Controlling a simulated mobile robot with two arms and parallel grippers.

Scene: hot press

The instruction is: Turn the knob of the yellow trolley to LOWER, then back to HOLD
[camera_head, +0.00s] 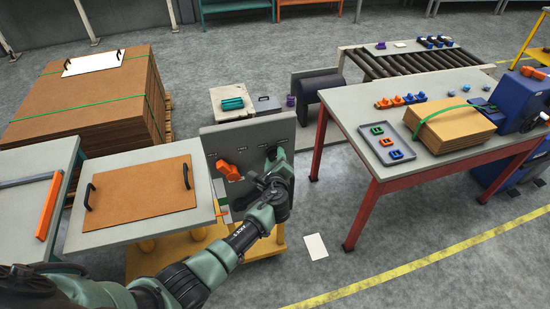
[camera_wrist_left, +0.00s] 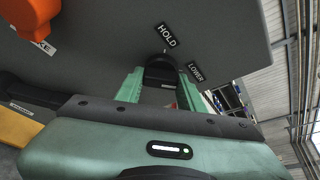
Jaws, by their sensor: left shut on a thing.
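The yellow trolley (camera_head: 160,257) stands at the centre left, with a grey control panel (camera_head: 222,140) upright at its right end. My left gripper (camera_head: 274,160) is at the right part of this panel. In the left wrist view its green fingers (camera_wrist_left: 160,88) are shut on the black knob (camera_wrist_left: 161,73), one on each side. The HOLD label (camera_wrist_left: 166,37) is just above the knob, and the LOWER label (camera_wrist_left: 195,72) is to its right. The knob's upper end faces HOLD. In the head view the gripper mostly hides the knob. My right gripper is not in view.
An orange lever (camera_head: 228,171) is on the same panel, left of my gripper. A brown board (camera_head: 140,192) with black handles lies on the trolley's top. A red-legged table (camera_head: 350,105) stands to the right.

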